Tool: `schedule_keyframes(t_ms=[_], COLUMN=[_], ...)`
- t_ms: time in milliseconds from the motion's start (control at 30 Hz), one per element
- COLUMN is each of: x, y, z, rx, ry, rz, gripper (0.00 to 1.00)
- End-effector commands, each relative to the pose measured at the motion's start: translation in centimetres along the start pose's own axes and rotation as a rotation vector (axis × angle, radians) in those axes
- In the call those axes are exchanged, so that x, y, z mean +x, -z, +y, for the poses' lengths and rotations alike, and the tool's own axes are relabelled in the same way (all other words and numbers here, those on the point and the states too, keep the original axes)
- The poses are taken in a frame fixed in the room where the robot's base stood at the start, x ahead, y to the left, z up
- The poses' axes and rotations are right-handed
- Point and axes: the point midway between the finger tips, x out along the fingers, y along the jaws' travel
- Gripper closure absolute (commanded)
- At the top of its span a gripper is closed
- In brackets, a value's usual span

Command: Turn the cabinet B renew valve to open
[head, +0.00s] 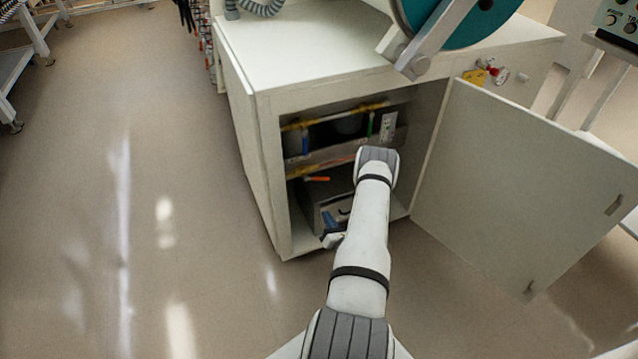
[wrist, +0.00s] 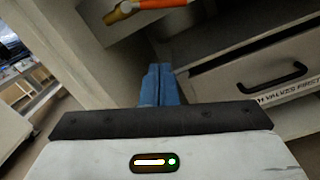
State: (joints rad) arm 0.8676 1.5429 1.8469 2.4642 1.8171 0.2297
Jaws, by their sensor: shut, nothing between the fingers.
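An orange valve handle (head: 317,179) sits inside the open cabinet (head: 300,240), below the shelf. In the wrist view the orange handle (wrist: 162,3) lies roughly level at the top edge, joined to a brass body (wrist: 120,13). My gripper (head: 329,216) is low in the cabinet opening, below the orange handle. Its blue fingers (wrist: 160,72) are shut, with nothing between them, and apart from the handle. A blue handle (head: 305,144) and a green handle (head: 370,124) show higher up. No name for the orange valve is readable.
The cabinet door (head: 525,180) stands swung open to the right. A drawer front with a black handle (wrist: 276,80) and a partly hidden label ending "VALVES FIRST" is right of my fingers. The shelf is close above my arm. The floor (head: 130,240) at left is clear.

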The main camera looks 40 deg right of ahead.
Motion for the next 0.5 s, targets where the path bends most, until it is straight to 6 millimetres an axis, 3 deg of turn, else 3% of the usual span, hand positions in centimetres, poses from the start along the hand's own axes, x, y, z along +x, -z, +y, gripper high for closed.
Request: schedule_keyframes(t_ms=[167,500], x=[-0.1,6.4], y=[0.5,0.6], z=[-1.2,-1.4], rx=[0.002,0.0], ry=[0.044,0.039], rz=[-0.013,-0.014], gripper=[1.0,1.0])
